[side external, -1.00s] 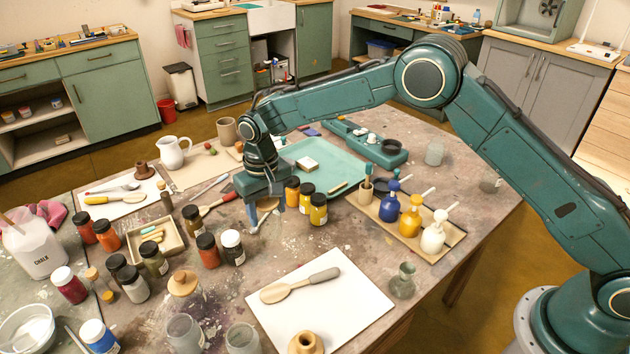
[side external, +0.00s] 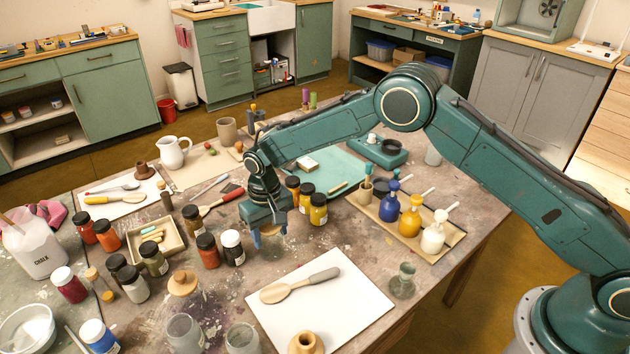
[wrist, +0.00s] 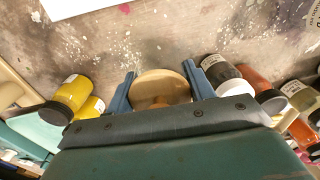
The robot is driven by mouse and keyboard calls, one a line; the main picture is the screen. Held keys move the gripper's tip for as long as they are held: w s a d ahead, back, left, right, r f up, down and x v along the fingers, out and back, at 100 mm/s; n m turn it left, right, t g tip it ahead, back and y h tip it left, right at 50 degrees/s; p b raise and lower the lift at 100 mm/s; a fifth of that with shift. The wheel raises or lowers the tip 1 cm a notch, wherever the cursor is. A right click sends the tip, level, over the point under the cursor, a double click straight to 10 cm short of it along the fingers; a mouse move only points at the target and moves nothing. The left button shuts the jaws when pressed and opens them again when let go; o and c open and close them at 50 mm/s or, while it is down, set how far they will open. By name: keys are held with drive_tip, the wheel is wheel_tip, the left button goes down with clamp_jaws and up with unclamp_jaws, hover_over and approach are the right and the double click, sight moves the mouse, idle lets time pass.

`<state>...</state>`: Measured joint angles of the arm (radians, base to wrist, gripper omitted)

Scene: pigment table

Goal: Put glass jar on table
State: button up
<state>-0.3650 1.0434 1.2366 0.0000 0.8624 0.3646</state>
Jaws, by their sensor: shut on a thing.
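My gripper (side external: 271,237) is low over the middle of the table (side external: 225,290), in front of the yellow-labelled jars. In the wrist view its two blue fingers (wrist: 160,69) are shut on either side of a round tan top, which looks like the wooden lid of the glass jar (wrist: 163,87). In the side view only a little tan of the glass jar (side external: 268,230) shows between the fingers. Its clear body is hard to make out. I cannot tell whether its base touches the table.
Yellow jars (side external: 318,210) stand close to the right of my gripper and dark-lidded jars (side external: 232,247) to the left. A white sheet with a wooden spoon (side external: 287,291) lies in front. Some paint-spotted table is bare around my gripper.

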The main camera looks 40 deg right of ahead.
idle(0.3)
drive_tip(key=o, duration=1.1)
drive_tip(key=shift+f, duration=0.1)
wheel_tip(320, 180, up, 12)
drive_tip(key=shift+f, duration=0.2)
drive_tip(key=shift+r, duration=0.35)
